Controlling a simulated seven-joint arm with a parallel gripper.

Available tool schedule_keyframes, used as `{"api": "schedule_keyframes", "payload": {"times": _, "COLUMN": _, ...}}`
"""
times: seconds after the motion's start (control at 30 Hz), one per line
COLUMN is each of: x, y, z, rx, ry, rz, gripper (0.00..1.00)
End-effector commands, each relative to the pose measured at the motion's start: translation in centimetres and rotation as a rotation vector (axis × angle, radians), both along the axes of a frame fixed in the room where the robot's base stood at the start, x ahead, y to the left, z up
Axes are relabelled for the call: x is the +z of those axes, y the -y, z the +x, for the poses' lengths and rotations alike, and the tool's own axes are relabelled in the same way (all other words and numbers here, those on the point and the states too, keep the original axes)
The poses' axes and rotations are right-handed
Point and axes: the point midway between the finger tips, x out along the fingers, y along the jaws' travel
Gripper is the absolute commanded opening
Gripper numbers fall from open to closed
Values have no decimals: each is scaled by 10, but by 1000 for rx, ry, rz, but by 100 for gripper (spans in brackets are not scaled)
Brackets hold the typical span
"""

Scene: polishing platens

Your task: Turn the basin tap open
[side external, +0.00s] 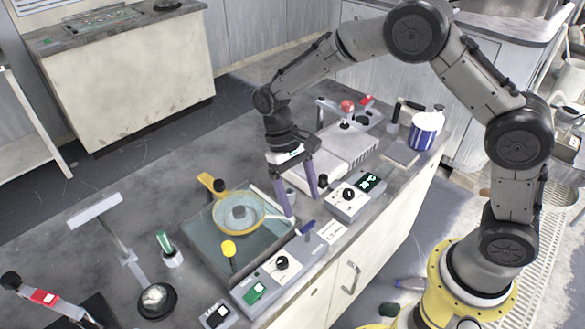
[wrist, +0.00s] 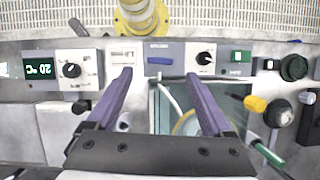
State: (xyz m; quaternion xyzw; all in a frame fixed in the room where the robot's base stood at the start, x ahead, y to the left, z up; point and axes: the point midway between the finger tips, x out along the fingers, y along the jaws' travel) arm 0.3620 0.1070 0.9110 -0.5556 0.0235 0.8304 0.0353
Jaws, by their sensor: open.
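The basin tap shows as a blue lever handle (side external: 306,229) on a small panel at the bench's front edge. It also shows in the wrist view (wrist: 160,61), lying crosswise, with a pale curved spout (wrist: 171,97) reaching over the basin. The basin (side external: 203,225) is a square grey-green recess holding a yellow-rimmed round platen (side external: 238,213). My gripper (side external: 301,204) is open and empty, pointing down. In the wrist view my gripper (wrist: 159,75) has its fingertips on either side of the blue handle's line, with the handle slightly beyond them. In the side view the fingertips are above the handle, apart from it.
A control box with a black knob (side external: 281,263) and green switch stands left of the tap. A box with a green display (side external: 369,181) stands to its right. A yellow-topped knob (side external: 229,248) rises near the basin's front. A blue-and-white container (side external: 424,131) stands at far right.

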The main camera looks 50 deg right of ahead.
Motion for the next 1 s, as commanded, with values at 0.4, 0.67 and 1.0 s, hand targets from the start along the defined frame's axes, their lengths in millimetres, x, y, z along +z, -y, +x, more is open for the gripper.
{"api": "schedule_keyframes", "payload": {"times": 0.4, "x": 68, "y": 2, "z": 29, "rx": -1, "ry": 1, "rz": 0, "gripper": 85}}
{"api": "schedule_keyframes", "payload": {"times": 0.67, "x": 76, "y": 3, "z": 31, "rx": -1, "ry": -2, "rz": 0, "gripper": 85}}
{"api": "schedule_keyframes", "payload": {"times": 1.0, "x": 95, "y": 8, "z": 35, "rx": -16, "ry": 45, "rz": 9, "gripper": 85}}
